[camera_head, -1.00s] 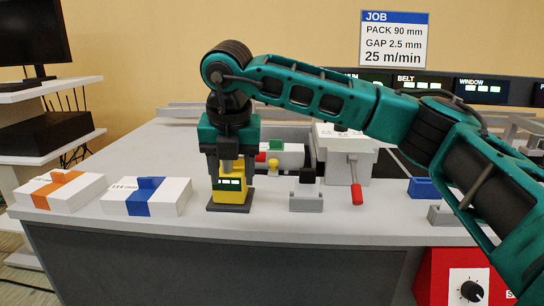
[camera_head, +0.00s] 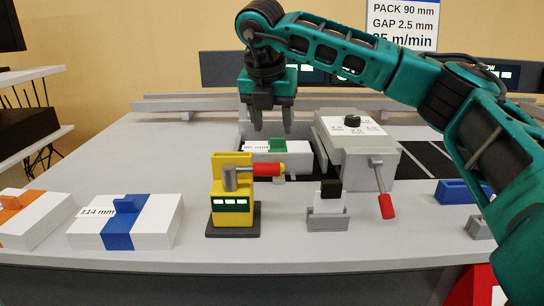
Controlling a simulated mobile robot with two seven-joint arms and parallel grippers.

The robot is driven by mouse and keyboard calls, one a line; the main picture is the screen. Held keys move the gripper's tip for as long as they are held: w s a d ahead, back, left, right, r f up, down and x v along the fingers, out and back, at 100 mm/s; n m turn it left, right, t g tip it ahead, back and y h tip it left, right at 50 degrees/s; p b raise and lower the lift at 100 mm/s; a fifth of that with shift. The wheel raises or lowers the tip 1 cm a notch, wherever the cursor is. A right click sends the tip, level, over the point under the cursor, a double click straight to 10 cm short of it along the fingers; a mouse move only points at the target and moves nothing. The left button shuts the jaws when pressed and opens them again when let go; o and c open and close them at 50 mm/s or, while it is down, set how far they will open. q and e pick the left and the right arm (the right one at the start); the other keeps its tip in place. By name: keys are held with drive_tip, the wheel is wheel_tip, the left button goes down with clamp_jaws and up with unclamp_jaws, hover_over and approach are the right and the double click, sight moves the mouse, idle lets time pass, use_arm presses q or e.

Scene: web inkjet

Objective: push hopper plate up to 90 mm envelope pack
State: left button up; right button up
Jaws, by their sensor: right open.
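The 90 mm envelope pack (camera_head: 290,157) is white with a green block on top. It lies in a grey-walled recess, the hopper (camera_head: 243,132), behind the yellow device. I cannot make out the hopper plate clearly; the yellow device's red handle covers part of the hopper's front. My right gripper (camera_head: 272,131) is open and empty, pointing down above the back of the pack, fingers apart. Whether the fingertips touch anything is unclear. My left gripper is not in view.
A yellow device (camera_head: 233,191) with a red handle (camera_head: 269,169) stands in front of the hopper. A grey box with a red-tipped lever (camera_head: 386,206) is right of it. A small grey holder (camera_head: 327,219) stands in front. A blue-banded 114 mm pack (camera_head: 155,222) lies left.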

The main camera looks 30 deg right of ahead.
sight(278, 160)
drive_tip(key=b+x, duration=0.1)
drive_tip(key=x, duration=1.1)
drive_tip(key=shift+s+b, duration=0.2)
drive_tip(key=shift+b, duration=0.2)
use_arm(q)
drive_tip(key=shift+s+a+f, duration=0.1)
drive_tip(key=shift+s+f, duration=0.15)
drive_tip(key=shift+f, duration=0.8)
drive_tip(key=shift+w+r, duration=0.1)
use_arm(e)
drive_tip(key=shift+c, duration=0.5)
drive_tip(key=c, duration=0.7)
drive_tip(key=w+d, duration=0.2)
drive_tip(key=w, duration=0.1)
drive_tip(key=shift+w+p, duration=0.3)
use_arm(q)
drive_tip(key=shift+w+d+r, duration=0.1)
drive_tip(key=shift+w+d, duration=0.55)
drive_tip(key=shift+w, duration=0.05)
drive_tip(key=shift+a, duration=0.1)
use_arm(e)
drive_tip(key=o, duration=0.8)
drive_tip(key=shift+s, duration=0.1)
